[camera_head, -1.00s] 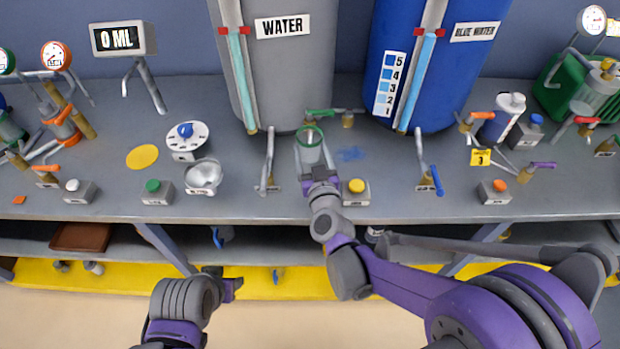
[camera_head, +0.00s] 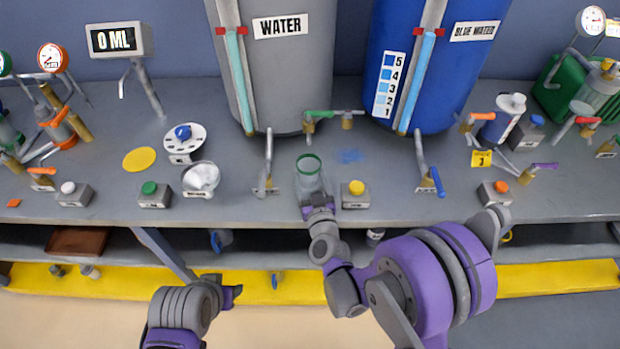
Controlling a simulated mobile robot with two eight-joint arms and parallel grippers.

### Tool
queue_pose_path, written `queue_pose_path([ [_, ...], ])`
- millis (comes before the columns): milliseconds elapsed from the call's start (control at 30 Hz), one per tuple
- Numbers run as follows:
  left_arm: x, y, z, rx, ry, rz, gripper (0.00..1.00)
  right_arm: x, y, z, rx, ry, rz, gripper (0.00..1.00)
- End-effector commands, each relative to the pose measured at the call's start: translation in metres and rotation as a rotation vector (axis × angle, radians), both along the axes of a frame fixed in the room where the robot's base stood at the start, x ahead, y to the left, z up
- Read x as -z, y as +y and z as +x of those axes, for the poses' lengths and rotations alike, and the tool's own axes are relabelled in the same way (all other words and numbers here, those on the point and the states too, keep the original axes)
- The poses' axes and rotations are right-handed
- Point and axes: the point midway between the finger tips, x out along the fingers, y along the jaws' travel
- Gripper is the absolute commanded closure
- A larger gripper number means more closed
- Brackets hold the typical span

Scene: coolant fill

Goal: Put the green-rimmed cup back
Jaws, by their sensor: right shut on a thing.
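The green-rimmed cup (camera_head: 308,178) is clear and upright or nearly so, with its open top facing me. It is at the front middle of the grey workbench, below the water tank in the picture. My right gripper (camera_head: 317,204) is shut on the cup from the front side. The cup's base is partly hidden by the gripper, and I cannot tell whether it touches the bench. My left gripper (camera_head: 232,295) is low in front of the bench, away from the cup. Its jaws are too unclear to tell open from shut.
The yellow-button box (camera_head: 355,194) stands close right of the cup, and a tap (camera_head: 267,170) stands close left. The grey water tank (camera_head: 283,90) and blue tank (camera_head: 425,75) stand behind. A yellow disc (camera_head: 140,158) lies on the bench.

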Motion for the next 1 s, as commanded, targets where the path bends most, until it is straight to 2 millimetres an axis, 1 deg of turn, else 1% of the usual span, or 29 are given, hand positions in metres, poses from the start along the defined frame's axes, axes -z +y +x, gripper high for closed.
queue_pose_path([
  [100, 0.000, 0.000, 0.000, 0.000, 0.000, 0.000, 0.50, 0.000, 0.000, 0.000, 0.000, 0.000, 0.000, 0.99],
  [267, 0.006, 0.000, -0.001, 0.000, 0.002, 0.000, 0.50, 0.005, 0.000, 0.000, 0.000, 0.000, -0.001, 0.99],
  [300, 0.006, 0.000, -0.001, 0.000, 0.002, 0.000, 0.50, 0.005, 0.000, 0.000, 0.000, 0.000, -0.001, 0.26],
  [433, 0.005, 0.000, -0.001, 0.000, 0.002, 0.000, 0.50, 0.004, 0.000, 0.000, 0.000, 0.000, -0.001, 0.02],
  [467, 0.005, 0.000, -0.001, 0.000, 0.002, 0.000, 0.50, 0.004, 0.000, 0.000, 0.000, 0.000, -0.001, 0.00],
  [700, 0.004, 0.000, 0.000, 0.000, 0.001, 0.000, 0.50, 0.003, 0.000, 0.000, 0.000, 0.000, 0.000, 0.00],
  [867, -0.008, 0.000, 0.001, 0.000, -0.003, 0.000, 0.50, 0.000, 0.000, 0.000, 0.000, -0.001, 0.001, 0.00],
  [900, -0.002, 0.000, 0.000, 0.000, -0.001, 0.000, 0.50, 0.002, -0.002, -0.010, 0.000, 0.000, 0.001, 0.00],
  [967, 0.002, 0.000, 0.000, 0.000, 0.001, 0.000, 0.50, 0.003, -0.004, -0.022, 0.000, 0.000, 0.000, 0.00],
  [1000, 0.004, 0.000, 0.000, 0.000, 0.001, 0.000, 0.50, 0.000, -0.007, -0.030, 0.001, 0.000, 0.000, 0.00],
])
